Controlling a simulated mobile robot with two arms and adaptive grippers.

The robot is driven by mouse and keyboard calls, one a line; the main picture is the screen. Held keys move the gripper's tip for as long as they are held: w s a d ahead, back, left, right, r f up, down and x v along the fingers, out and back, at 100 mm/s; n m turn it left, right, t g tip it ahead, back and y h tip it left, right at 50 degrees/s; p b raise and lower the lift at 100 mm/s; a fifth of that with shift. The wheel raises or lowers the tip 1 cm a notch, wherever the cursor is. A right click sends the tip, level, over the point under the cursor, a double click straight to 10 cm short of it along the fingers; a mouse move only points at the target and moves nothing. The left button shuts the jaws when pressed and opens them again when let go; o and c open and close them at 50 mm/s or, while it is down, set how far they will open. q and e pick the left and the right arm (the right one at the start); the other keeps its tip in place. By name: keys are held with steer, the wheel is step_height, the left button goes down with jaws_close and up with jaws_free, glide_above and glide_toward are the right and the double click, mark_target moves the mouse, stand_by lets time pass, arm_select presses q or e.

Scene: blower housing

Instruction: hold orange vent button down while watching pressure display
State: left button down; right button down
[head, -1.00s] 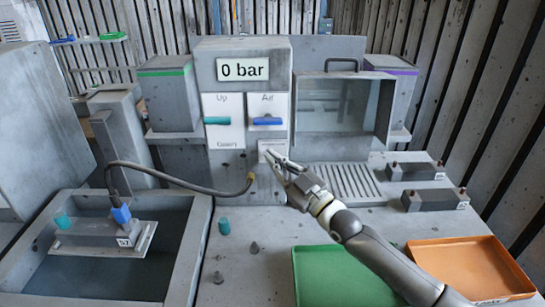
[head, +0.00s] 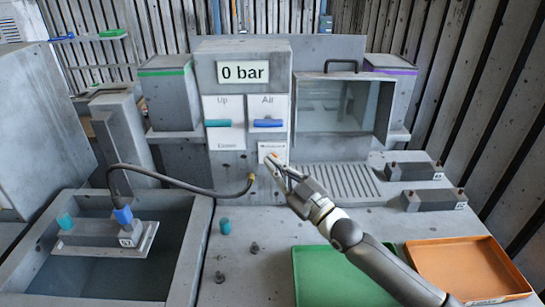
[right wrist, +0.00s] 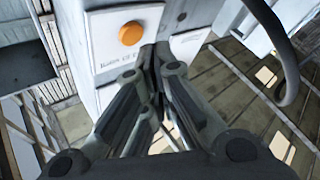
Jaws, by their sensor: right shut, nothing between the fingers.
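The pressure display (head: 243,72) on the grey column reads "0 bar". The orange vent button (right wrist: 130,33) is a round knob on a white label plate, clear in the right wrist view. In the head view its plate (head: 275,147) is low on the column, partly behind my right gripper (head: 271,160). The right gripper is shut and empty. In the right wrist view its fingertips (right wrist: 155,52) lie beside the button, to its lower right, and do not cover it. I cannot tell if they touch the panel. My left gripper is not in view.
Above the plate are a teal lever (head: 218,123) and a blue Air lever (head: 267,123). A dark hose (head: 170,180) runs from the column to a part over the tank (head: 200,240) at left. Green (head: 335,280) and orange (head: 470,268) trays lie at front right.

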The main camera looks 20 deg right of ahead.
steer(key=shift+s+a+p, duration=0.2)
steer(key=shift+s+p, duration=0.25)
steer(key=shift+s, duration=0.3)
steer(key=shift+s+a+p, duration=0.25)
steer(key=shift+s+p, duration=0.15)
steer(key=shift+s, duration=0.4)
steer(key=shift+s+a+p, duration=0.2)
steer(key=shift+s+p, duration=0.25)
steer(key=shift+s, duration=0.3)
steer(key=shift+r, duration=0.1)
